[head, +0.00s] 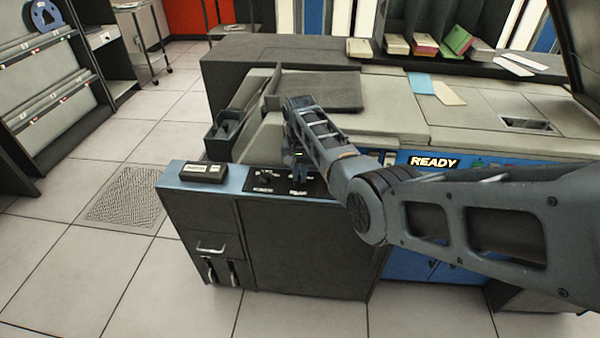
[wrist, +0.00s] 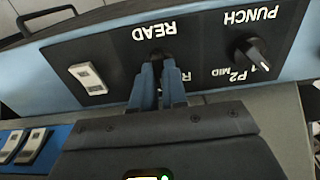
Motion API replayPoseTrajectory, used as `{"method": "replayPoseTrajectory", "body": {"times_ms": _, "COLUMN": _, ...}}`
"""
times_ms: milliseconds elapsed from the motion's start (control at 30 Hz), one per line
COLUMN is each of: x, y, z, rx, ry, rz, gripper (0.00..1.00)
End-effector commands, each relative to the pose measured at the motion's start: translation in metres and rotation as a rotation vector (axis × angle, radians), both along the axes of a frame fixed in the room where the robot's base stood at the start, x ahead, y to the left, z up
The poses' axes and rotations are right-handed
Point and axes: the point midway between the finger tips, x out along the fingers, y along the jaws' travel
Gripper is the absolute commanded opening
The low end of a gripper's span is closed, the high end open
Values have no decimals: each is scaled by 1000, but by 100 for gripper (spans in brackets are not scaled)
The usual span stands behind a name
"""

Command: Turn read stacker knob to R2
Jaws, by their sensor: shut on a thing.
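My gripper (wrist: 158,72) is shut on the read stacker knob (wrist: 157,54), a dark knob under the upside-down READ label in the wrist view. The fingers cover most of the knob, so its pointer is hidden. Part of a printed R shows just right of the fingers; the other position marks are covered. In the head view my gripper (head: 299,172) reaches down to the black control panel (head: 283,188) on the blue-topped cabinet, and the read knob is hidden behind it.
The black punch knob (wrist: 252,50) with a white pointer line sits right of the read knob in the wrist view. A white rocker switch (wrist: 88,78) is on the left. A black box (head: 203,172) lies on the cabinet top. A lit READY sign (head: 434,162) is behind my arm.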

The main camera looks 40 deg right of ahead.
Motion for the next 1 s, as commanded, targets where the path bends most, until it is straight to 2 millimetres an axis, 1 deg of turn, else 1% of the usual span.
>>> {"method": "replayPoseTrajectory", "body": {"times_ms": 200, "x": 1, "y": 0, "z": 1, "rx": -2, "ry": -3, "rz": 1, "gripper": 0}}
{"method": "replayPoseTrajectory", "body": {"times_ms": 233, "x": 1, "y": 0, "z": 1, "rx": -2, "ry": -3, "rz": 1, "gripper": 14}}
{"method": "replayPoseTrajectory", "body": {"times_ms": 500, "x": 0, "y": 0, "z": 0, "rx": 0, "ry": -1, "rz": 1, "gripper": 38}}
{"method": "replayPoseTrajectory", "body": {"times_ms": 767, "x": 0, "y": 0, "z": 2, "rx": 0, "ry": -1, "rz": 1, "gripper": 38}}
{"method": "replayPoseTrajectory", "body": {"times_ms": 867, "x": 1, "y": 0, "z": 11, "rx": -1, "ry": -2, "rz": 2, "gripper": 38}}
{"method": "replayPoseTrajectory", "body": {"times_ms": 1000, "x": 1, "y": 0, "z": 33, "rx": -1, "ry": -3, "rz": 2, "gripper": 38}}
